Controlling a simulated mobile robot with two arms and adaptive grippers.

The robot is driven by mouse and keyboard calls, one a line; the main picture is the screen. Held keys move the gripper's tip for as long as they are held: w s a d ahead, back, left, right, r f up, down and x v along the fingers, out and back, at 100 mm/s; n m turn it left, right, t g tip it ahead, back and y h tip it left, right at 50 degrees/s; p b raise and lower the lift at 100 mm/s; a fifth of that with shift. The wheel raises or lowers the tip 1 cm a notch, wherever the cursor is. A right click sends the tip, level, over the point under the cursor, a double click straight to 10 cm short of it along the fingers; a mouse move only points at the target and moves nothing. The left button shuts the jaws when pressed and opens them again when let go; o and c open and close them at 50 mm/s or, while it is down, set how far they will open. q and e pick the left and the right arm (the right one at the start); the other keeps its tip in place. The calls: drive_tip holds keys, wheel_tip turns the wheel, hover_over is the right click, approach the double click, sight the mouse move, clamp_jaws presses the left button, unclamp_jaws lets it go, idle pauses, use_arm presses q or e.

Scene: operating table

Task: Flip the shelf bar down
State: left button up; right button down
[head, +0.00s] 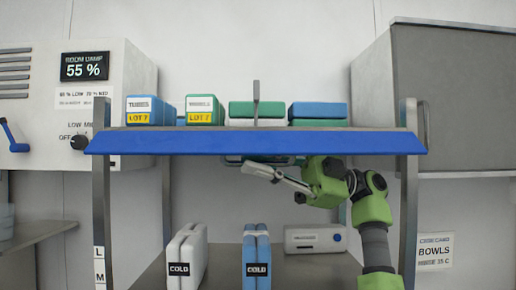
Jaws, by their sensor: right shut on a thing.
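The shelf bar (256,143) is a long blue panel along the front of the upper shelf. It slants outward, its lower edge looking nearer to me than its top edge. My right gripper (259,172) is just under the bar's middle, its arm coming from the lower right. It looks shut on a dark green and white pack (234,160), mostly hidden behind the bar and fingers. I cannot tell whether the gripper touches the bar. My left gripper is not in view.
Below are a white COLD pack (192,252), a blue COLD pack (249,246) and a grey-white box (312,238). Metal posts (101,205) bound both sides.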

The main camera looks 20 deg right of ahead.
drive_tip(key=shift+w+d+f+n+g+h+p, duration=0.15)
drive_tip(key=shift+w+n+h+p, duration=0.15)
drive_tip(key=shift+n+p, duration=0.4)
drive_tip(key=shift+w+r+n+g+h+p, duration=0.15)
drive_tip(key=shift+w+n+p, duration=0.1)
drive_tip(key=shift+n+p, duration=0.45)
drive_tip(key=shift+w+d+f+n+g+h+p, duration=0.1)
drive_tip(key=shift+w+n+h+p, duration=0.2)
drive_tip(key=shift+n+p, duration=0.4)
drive_tip(key=c, duration=2.2)
unclamp_jaws()
drive_tip(key=shift+w+d, duration=0.1)
drive_tip(key=shift+o, duration=0.2)
